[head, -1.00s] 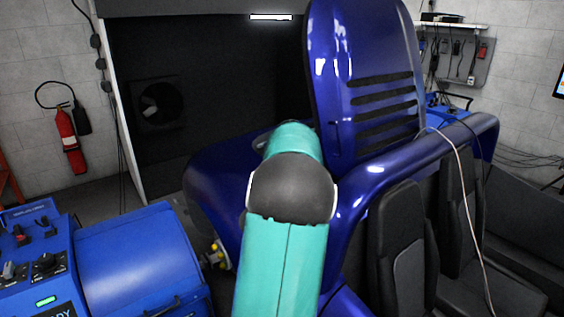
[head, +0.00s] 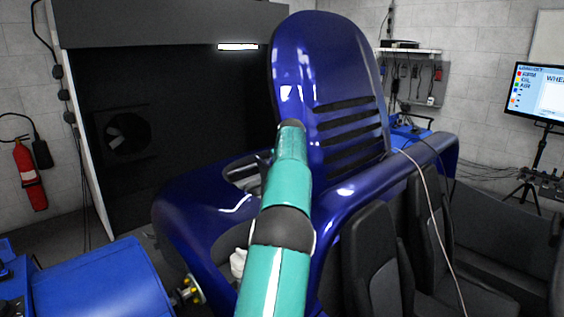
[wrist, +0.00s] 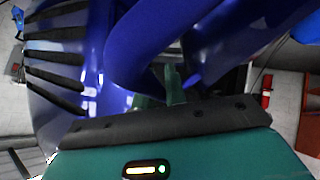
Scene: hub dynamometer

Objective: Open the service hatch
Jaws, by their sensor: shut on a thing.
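The service hatch (head: 325,80) is a tall glossy blue panel with several dark slots. It stands raised, close to upright, above the blue vehicle body in the head view, and its slotted face shows at the left of the wrist view (wrist: 50,50). My teal arm reaches up to the hatch's lower left side. My gripper (wrist: 172,85) is shut on the hatch near a curved blue edge. The fingers are mostly hidden behind the wrist cover in the wrist view, and the grip itself does not show in the head view.
The blue vehicle body (head: 180,205) has an opening left of the hatch. Black seats (head: 375,260) are at the right, with a thin cable hanging beside them. A blue console (head: 105,285) stands front left. A fire extinguisher (head: 28,175) hangs on the left wall. A monitor (head: 540,92) stands right.

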